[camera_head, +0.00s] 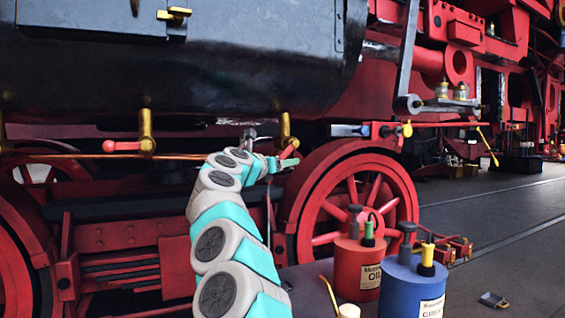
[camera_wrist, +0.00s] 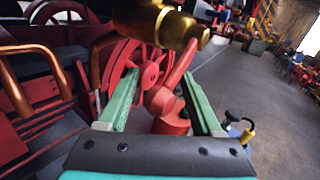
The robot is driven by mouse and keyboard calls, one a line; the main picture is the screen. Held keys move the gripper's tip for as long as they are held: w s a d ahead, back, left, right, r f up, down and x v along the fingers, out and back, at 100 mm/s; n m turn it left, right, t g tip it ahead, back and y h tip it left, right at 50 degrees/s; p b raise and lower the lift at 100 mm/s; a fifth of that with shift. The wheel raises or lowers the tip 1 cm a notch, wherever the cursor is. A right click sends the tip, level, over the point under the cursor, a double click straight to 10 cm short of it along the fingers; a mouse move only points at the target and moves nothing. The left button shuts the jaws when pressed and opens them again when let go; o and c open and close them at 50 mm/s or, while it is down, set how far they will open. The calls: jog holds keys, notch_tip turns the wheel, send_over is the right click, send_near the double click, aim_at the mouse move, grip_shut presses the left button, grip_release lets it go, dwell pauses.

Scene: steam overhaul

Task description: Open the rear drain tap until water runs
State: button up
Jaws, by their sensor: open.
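In the head view, two brass drain taps hang under the dark cylinder, one at left (camera_head: 147,128) with a red lever (camera_head: 122,146) pointing left, one at right (camera_head: 284,128). My gripper (camera_head: 284,163) is just below the right tap, by its red lever (camera_head: 288,153), which my arm partly hides. In the wrist view, my open gripper (camera_wrist: 160,72) has its teal fingers on either side of a red lever (camera_wrist: 181,66) with a thick rounded end. The brass tap body (camera_wrist: 165,22) is above it. I cannot tell whether the fingers touch the lever. No clear water stream shows; a thin pale vertical line below my gripper is unclear.
A red spoked wheel (camera_head: 352,205) stands close right of my gripper. A red oil can (camera_head: 358,268) and a blue grease can (camera_head: 411,288) stand in the foreground. A copper pipe (camera_head: 60,156) runs near the left tap. The grey floor at right is mostly clear.

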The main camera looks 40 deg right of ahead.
jog(key=shift+c, duration=0.4)
grip_shut()
jog(key=shift+a, duration=0.1)
dwell(0.8)
